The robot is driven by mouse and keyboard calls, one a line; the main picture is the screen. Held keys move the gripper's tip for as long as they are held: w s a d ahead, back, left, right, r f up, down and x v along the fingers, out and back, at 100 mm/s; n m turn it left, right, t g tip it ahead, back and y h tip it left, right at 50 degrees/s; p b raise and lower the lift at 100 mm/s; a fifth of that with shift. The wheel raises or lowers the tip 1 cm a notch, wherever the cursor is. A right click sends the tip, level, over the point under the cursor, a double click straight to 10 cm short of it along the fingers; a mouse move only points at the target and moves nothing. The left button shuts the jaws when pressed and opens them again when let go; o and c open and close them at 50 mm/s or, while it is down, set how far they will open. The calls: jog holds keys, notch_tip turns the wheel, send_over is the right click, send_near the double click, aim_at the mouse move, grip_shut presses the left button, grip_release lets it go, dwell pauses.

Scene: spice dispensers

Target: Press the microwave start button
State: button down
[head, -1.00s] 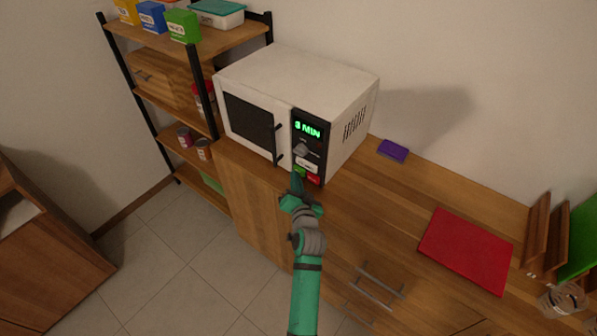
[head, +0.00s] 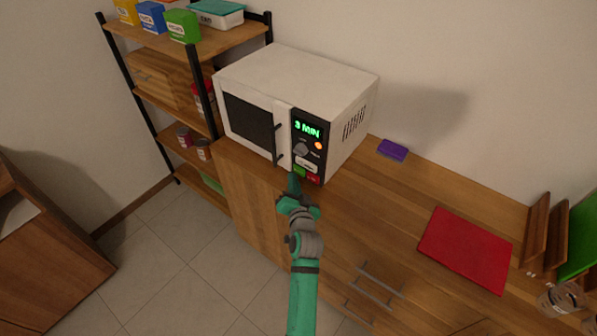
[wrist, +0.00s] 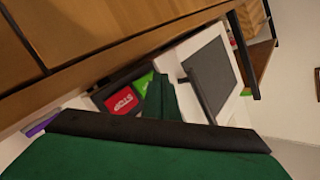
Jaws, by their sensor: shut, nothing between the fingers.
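The white microwave (head: 300,75) stands on the wooden counter with its door shut. Its black panel reads "3 MIN" in green, with a lit orange light (head: 318,145) and a grey dial (head: 301,147) below. At the panel's bottom are a white button (head: 306,163), the green start button (head: 300,171) and the red stop button (head: 313,179). The wrist view shows the red button (wrist: 121,101) marked STOP and part of the green button (wrist: 144,82). My gripper (head: 294,180) is shut and empty, its tip just in front of and below the green button; I cannot tell whether they touch.
A purple block (head: 393,150) and a red board (head: 466,250) lie on the counter right of the microwave. A shelf (head: 187,40) with boxes and cans stands to the left. The counter between microwave and red board is mostly clear.

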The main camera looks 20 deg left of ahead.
dwell(0.3)
jog(key=shift+s+a, duration=0.3)
jog(key=shift+s, duration=0.5)
jog(key=shift+s+a, duration=0.3)
jog(key=shift+s, duration=0.45)
jog(key=shift+s+a, duration=0.3)
jog(key=shift+s, duration=0.5)
jog(key=s+d+f+h, duration=0.2)
jog(key=s+d+f, duration=0.2)
jog(key=s+d, duration=0.55)
jog(key=s+d+f+h, duration=0.2)
jog(key=s+d+f, duration=0.35)
jog(key=s, duration=0.75)
jog(key=s+d+r+h, duration=0.1)
jog(key=s+d+r, duration=0.1)
jog(key=s, duration=0.5)
jog(key=s+d+r+n+h, duration=0.1)
jog(key=s+d+r, duration=0.1)
jog(key=s+r, duration=0.2)
jog(key=s+d+r+n+h, duration=0.1)
jog(key=s+d+r, duration=0.2)
jog(key=s, duration=0.7)
jog(key=shift+s+r+t, duration=0.2)
jog(key=shift+t, duration=0.1)
